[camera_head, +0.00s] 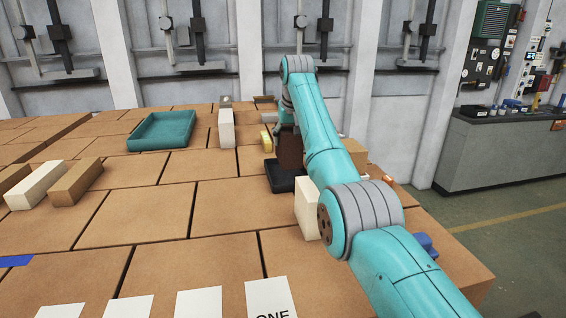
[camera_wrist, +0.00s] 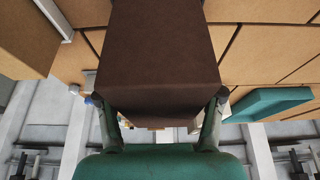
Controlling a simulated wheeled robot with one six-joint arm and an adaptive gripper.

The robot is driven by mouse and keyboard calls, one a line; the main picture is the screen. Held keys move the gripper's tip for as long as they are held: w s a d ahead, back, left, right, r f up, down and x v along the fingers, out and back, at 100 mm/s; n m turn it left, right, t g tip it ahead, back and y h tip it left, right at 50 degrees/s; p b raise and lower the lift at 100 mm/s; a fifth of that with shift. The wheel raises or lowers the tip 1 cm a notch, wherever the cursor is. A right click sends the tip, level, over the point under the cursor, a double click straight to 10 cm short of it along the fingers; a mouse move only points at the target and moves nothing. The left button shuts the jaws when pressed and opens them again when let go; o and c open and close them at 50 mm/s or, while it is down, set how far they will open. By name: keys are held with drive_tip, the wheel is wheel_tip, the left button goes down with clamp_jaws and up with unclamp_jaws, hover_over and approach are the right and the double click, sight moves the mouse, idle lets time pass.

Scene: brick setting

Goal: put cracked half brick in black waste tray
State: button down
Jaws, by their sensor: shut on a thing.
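A dark brown brick (camera_head: 290,150), which I take for the half brick, is in my gripper (camera_wrist: 160,106). In the wrist view the brick (camera_wrist: 160,45) fills the space between the two fingers, which are shut on its sides. No crack shows on the faces I see. The black waste tray (camera_head: 283,183) is on the brown surface under the brick in the head view, partly hidden by my arm. The brick is upright over the tray; I cannot tell whether it touches the tray floor. The wrist view does not show the tray clearly.
Another cream block (camera_head: 306,208) is beside my arm. Cream (camera_head: 36,186) and tan (camera_head: 76,183) bricks lie at left. White cards (camera_head: 198,302) lie in front.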

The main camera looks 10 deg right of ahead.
sight(292, 132)
drive_tip(key=shift+f, duration=3.35)
drive_tip(key=shift+c, duration=0.9)
unclamp_jaws()
drive_tip(key=shift+f, duration=0.15)
drive_tip(key=v, duration=1.1)
drive_tip(key=shift+s+r, duration=0.2)
drive_tip(key=shift+r, duration=0.15)
drive_tip(key=shift+s+r, duration=0.1)
drive_tip(key=shift+r, duration=0.1)
